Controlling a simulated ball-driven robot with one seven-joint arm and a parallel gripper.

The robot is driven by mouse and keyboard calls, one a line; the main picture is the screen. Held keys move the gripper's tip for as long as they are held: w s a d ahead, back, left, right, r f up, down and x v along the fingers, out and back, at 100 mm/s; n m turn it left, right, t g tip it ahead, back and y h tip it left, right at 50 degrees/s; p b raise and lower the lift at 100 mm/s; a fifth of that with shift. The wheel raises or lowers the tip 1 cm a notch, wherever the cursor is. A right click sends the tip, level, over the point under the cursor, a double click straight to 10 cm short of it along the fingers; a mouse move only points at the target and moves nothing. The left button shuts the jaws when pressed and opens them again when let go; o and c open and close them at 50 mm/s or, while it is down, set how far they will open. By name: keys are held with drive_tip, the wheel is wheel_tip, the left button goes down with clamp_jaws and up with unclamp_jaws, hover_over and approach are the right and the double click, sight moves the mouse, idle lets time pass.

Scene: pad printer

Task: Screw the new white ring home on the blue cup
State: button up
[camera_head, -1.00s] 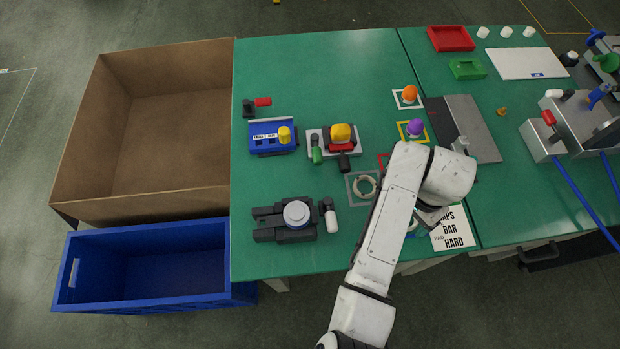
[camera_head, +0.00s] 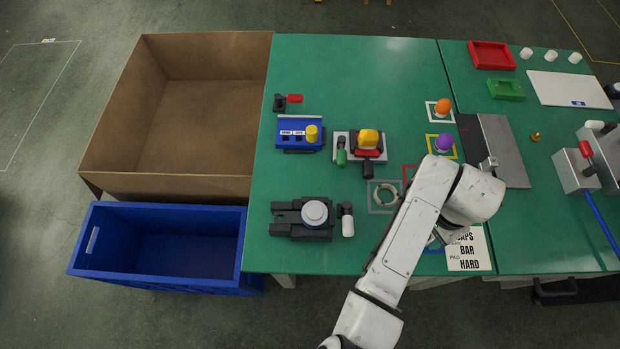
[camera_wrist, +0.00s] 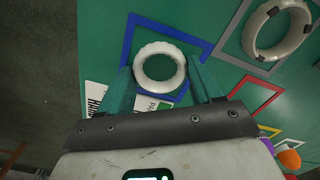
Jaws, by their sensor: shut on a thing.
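The new white ring (camera_wrist: 160,88) is between the two fingers of my gripper (camera_wrist: 163,85) in the wrist view, and the gripper is shut on it. Green tabletop shows through its hole. The ring is over the blue square outline (camera_wrist: 128,48); I cannot tell whether it touches the table. In the head view my arm mostly hides gripper and ring. A round pale blue-grey piece (camera_head: 314,212), possibly the blue cup, sits in a dark clamp (camera_head: 289,228) at the left, well away from my gripper.
An older beige ring (camera_head: 386,194) lies in a grey square beside my arm. A white-handled lever (camera_head: 348,226) stands right of the clamp. Purple (camera_head: 444,142) and orange (camera_head: 442,106) knobs stand behind my arm. A printed card (camera_head: 469,256) lies at the front edge.

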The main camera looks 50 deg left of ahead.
drive_tip(key=shift+c, duration=1.1)
wheel_tip(320, 180, up, 5)
drive_tip(key=p, duration=0.5)
